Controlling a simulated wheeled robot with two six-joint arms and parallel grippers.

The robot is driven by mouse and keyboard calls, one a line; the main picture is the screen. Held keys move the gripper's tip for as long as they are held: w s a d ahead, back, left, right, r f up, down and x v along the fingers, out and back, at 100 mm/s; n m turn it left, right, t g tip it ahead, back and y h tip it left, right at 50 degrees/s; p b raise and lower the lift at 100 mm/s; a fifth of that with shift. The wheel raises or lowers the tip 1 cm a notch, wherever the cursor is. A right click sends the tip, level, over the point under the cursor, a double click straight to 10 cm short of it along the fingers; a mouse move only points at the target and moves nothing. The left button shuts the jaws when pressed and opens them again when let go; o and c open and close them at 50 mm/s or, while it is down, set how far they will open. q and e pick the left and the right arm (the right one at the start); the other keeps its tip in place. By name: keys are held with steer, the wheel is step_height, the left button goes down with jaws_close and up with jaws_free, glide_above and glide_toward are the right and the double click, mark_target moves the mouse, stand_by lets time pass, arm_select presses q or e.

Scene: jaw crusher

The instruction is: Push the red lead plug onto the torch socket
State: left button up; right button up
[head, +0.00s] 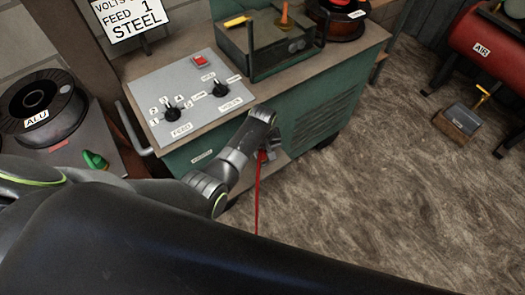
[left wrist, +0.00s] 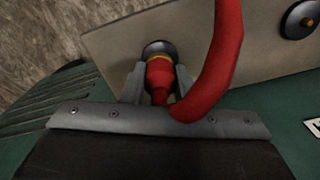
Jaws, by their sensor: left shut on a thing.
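My left gripper (head: 266,150) is low at the front of the green welder cabinet (head: 215,150). In the left wrist view its two fingers (left wrist: 158,84) are shut around the red lead plug (left wrist: 159,76), with the red lead (left wrist: 226,50) curving up from it. The plug's brass-coloured end points at a dark round socket (left wrist: 158,47) on a beige panel and overlaps it in the picture. I cannot tell how far in it sits. A second dark socket (left wrist: 298,19) is at the top right. No label tells which is the torch socket. My right gripper is not in view.
The control panel (head: 190,98) with knobs tops the cabinet, beside a green open box (head: 265,50). An ALU spool (head: 40,108) stands at left. A red air tank (head: 490,48) and a small box (head: 457,122) are at right. The floor between is clear.

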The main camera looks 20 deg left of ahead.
arm_select(q)
steer(key=shift+f+b, duration=0.45)
steer(key=shift+f, duration=0.15)
stand_by(0.3)
steer(key=o, duration=1)
steer(key=shift+r, duration=0.1)
step_height(320, 180, up, 17)
steer(key=p, duration=0.3)
steer(key=shift+r, duration=0.15)
steer(key=shift+s, duration=0.1)
